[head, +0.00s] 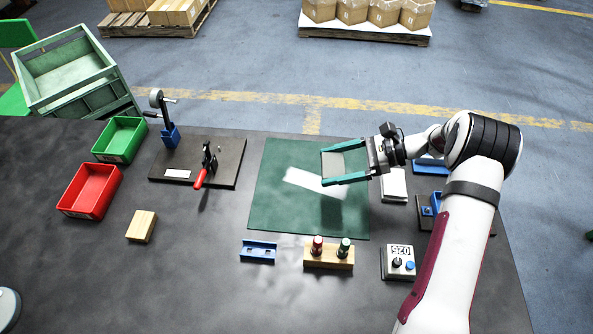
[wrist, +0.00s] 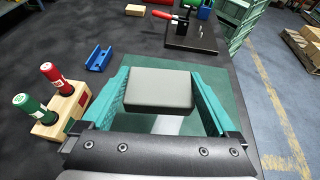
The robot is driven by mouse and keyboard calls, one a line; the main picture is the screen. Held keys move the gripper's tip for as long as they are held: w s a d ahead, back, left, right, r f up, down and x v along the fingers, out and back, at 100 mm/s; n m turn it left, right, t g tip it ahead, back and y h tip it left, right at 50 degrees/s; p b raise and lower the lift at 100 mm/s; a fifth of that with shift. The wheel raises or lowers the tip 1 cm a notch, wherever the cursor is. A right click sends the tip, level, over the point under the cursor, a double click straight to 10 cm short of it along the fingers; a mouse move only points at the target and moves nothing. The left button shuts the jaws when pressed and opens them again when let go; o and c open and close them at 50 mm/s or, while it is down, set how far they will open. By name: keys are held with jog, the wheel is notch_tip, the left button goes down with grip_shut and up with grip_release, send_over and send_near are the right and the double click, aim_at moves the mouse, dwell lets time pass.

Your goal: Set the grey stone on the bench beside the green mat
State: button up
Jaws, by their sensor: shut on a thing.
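The grey stone (wrist: 158,88) is a flat block with rounded edges, held between the teal fingers of my gripper (head: 345,164). In the head view the stone (head: 345,162) shows as a grey slab between the fingers. My gripper is shut on it and holds it above the green mat (head: 275,205), over the mat's right part. A shadow falls on the mat below. The mat lies on the dark bench (head: 190,270), with a white patch on its surface partly hidden by the gripper.
A wooden block with red and green stamps (head: 329,256), a blue bracket (head: 259,251) and a counter box (head: 398,262) stand in front of the mat. A toggle clamp board (head: 225,160) is left. A wooden block (head: 142,226) lies further left. Bare bench lies between it and the mat.

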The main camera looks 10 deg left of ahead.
jog(key=shift+d+r, duration=0.15)
jog(key=shift+d, duration=0.05)
jog(key=s+a+n+g, duration=0.2)
jog(key=s+a, duration=0.2)
jog(key=a, duration=1)
jog(key=n+g+h, duration=0.1)
jog(key=g, duration=0.1)
send_over(189, 234)
jog(key=f, duration=0.6)
jog(key=shift+w+d+f, duration=0.15)
jog(key=shift+d+f, duration=0.15)
jog(key=shift+f, duration=0.1)
jog(key=f, duration=0.4)
jog(key=shift+a, duration=0.4)
jog(key=shift+f, duration=0.2)
jog(key=o, duration=1.2)
jog(key=shift+f, duration=0.15)
jog(key=shift+o, duration=0.2)
